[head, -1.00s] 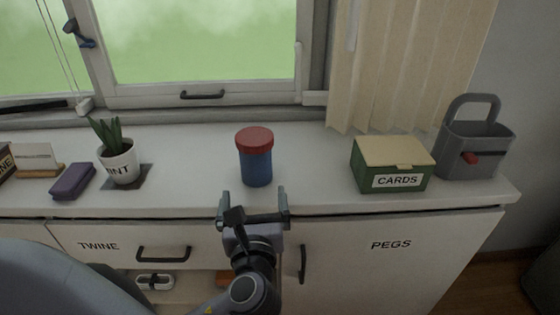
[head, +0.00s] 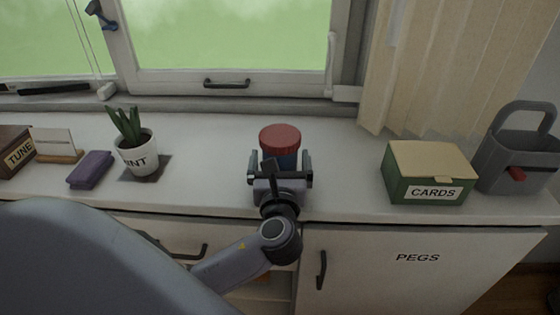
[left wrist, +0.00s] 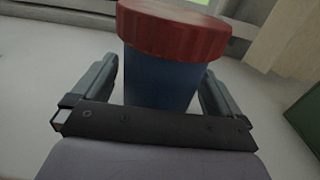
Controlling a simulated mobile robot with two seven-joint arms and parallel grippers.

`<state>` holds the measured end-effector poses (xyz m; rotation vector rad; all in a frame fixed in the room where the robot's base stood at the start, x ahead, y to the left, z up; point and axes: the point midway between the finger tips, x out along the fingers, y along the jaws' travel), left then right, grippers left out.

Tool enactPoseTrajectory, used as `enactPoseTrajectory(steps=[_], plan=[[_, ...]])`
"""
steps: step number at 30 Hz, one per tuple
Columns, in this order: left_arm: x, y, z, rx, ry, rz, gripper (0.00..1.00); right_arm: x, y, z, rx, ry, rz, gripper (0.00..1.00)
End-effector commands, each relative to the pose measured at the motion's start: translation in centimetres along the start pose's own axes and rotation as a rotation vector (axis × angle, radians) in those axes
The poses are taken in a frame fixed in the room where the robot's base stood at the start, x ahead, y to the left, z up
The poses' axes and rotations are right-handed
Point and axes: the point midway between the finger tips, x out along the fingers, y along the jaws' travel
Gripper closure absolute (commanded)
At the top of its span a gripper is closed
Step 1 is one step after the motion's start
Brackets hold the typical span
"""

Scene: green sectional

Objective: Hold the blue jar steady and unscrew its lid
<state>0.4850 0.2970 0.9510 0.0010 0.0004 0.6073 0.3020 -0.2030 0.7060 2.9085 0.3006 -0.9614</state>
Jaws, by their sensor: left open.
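The blue jar (head: 293,159) with its red lid (head: 280,138) stands upright on the white counter. My left gripper (head: 280,165) is open, with a finger on either side of the jar's body, below the lid. In the left wrist view the blue jar (left wrist: 160,82) sits between the open fingers of my left gripper (left wrist: 160,90), and a gap shows on each side. The red lid (left wrist: 175,30) is on top of the jar, above the fingers. The jar's lower part is hidden by my gripper in the head view. My right gripper is not in view.
A green CARDS box (head: 428,175) and a grey caddy (head: 520,160) stand to the right. A potted plant (head: 137,155), a purple case (head: 91,169) and a TUNE box (head: 17,153) are to the left. The white counter (head: 215,170) is clear beside the jar.

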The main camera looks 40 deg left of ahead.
Motion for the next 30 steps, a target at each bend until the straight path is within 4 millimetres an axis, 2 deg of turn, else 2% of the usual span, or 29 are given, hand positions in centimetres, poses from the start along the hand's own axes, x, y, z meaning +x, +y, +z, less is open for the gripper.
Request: enactPoseTrajectory(steps=[7,8,12,13,23,28,30], plan=[[0.3,0.0,0.0,0.0,0.001,0.0,0.0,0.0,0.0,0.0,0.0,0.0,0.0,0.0],[0.3,0.0,0.0,0.0,0.001,0.0,0.06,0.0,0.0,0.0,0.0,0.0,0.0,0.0],[0.3,0.0,0.0,0.0,0.001,0.0,0.52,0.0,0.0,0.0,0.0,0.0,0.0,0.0],[0.3,0.0,0.0,0.0,0.001,0.0,0.54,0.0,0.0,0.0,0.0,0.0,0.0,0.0],[0.3,0.0,0.3,-0.001,0.0,0.0,0.54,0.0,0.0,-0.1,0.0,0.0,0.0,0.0],[0.3,0.0,1.8,-0.003,-0.002,0.001,0.54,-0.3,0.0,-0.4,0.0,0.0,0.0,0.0],[0.3,0.0,3.0,-0.005,-0.002,0.001,0.54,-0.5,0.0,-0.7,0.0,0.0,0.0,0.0]])
